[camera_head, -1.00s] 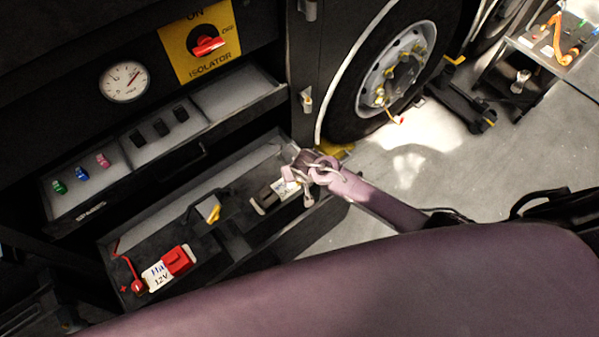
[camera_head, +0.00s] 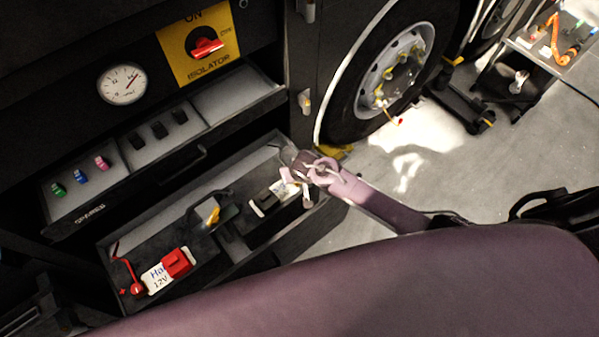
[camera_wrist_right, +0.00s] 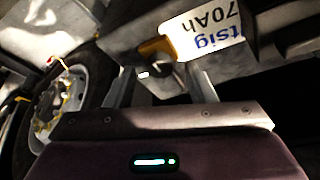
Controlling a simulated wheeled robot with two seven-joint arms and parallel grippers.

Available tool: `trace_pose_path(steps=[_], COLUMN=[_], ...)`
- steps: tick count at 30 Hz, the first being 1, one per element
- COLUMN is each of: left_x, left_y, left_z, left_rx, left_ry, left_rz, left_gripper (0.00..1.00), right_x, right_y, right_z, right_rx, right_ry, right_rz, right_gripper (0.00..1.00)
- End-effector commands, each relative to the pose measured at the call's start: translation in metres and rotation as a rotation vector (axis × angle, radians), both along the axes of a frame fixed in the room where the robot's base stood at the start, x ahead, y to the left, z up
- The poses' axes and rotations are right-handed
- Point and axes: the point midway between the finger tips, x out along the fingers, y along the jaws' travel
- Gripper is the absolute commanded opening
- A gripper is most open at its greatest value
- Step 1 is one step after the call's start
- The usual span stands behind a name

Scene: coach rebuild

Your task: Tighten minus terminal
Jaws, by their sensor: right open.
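The battery tray (camera_head: 236,268) is pulled out low in the coach's side. Its left part has a white 12V label (camera_head: 157,277), a red cover (camera_head: 178,263) and a red terminal lead (camera_head: 136,287). Its right part has a black cover (camera_head: 266,200) beside a white label, partly hidden by my gripper. My right gripper (camera_head: 306,190) is over the tray's right end, fingers pointing down. In the right wrist view my right gripper (camera_wrist_right: 162,88) is open, with a 70Ah label (camera_wrist_right: 203,32) and a yellowish piece (camera_wrist_right: 155,46) beyond it. I cannot make out the minus terminal clearly. My left gripper is not visible.
Above the tray are a spares drawer (camera_head: 60,212) with coloured fuses, a round gauge (camera_head: 122,84) and a red isolator switch (camera_head: 206,46). A wheel (camera_head: 392,72) stands right of the tray. A tool trolley (camera_head: 519,42) is at the far right.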

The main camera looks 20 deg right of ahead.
Motion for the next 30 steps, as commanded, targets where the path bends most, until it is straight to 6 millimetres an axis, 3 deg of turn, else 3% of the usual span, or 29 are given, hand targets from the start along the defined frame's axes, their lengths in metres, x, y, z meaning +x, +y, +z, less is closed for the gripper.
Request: trace_pose_path(steps=[15, 30], left_x=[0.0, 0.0], left_y=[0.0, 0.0], left_z=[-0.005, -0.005], left_rx=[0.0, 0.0], left_ry=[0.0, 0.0], left_rz=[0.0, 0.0], left_gripper=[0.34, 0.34], right_x=[-0.024, -0.027], right_y=[0.001, 0.001], right_z=[0.06, 0.066], right_rx=[0.0, 0.0], right_ry=[-0.002, -0.002], right_rz=[-0.001, 0.0], right_gripper=[0.5, 0.5])
